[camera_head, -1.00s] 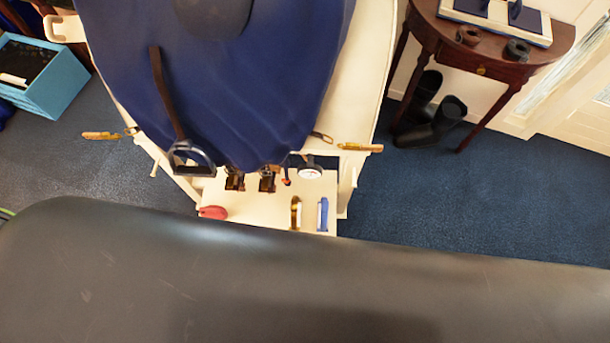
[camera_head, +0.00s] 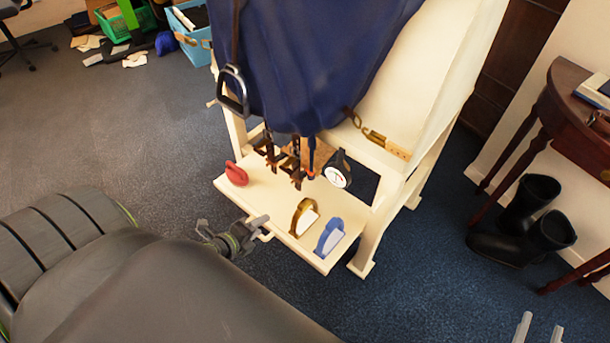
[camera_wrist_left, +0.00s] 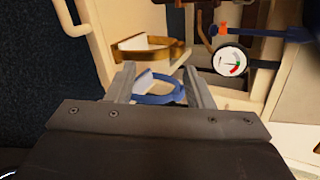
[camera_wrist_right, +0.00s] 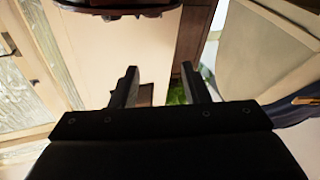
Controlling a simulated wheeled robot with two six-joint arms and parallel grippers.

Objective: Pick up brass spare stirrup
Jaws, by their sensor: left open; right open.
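The brass stirrup (camera_head: 298,213) stands on the cream shelf (camera_head: 277,206) under the saddle stand, with a pale tread. A similar blue stirrup (camera_head: 323,239) stands to its right. My left gripper (camera_head: 264,229) is open and empty at the shelf's front edge, left of the brass stirrup and apart from it. In the left wrist view the brass stirrup (camera_wrist_left: 133,52) is beyond the fingertips (camera_wrist_left: 158,72), and the blue stirrup (camera_wrist_left: 150,99) shows between the fingers. My right gripper (camera_head: 539,326) is open and empty at the lower right, far from the shelf.
Dark buckled straps (camera_head: 283,158) and a steel stirrup (camera_head: 233,92) hang from the blue-covered stand. A wooden table (camera_head: 570,110) and black boots (camera_head: 525,225) are at right. The floor between is clear.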

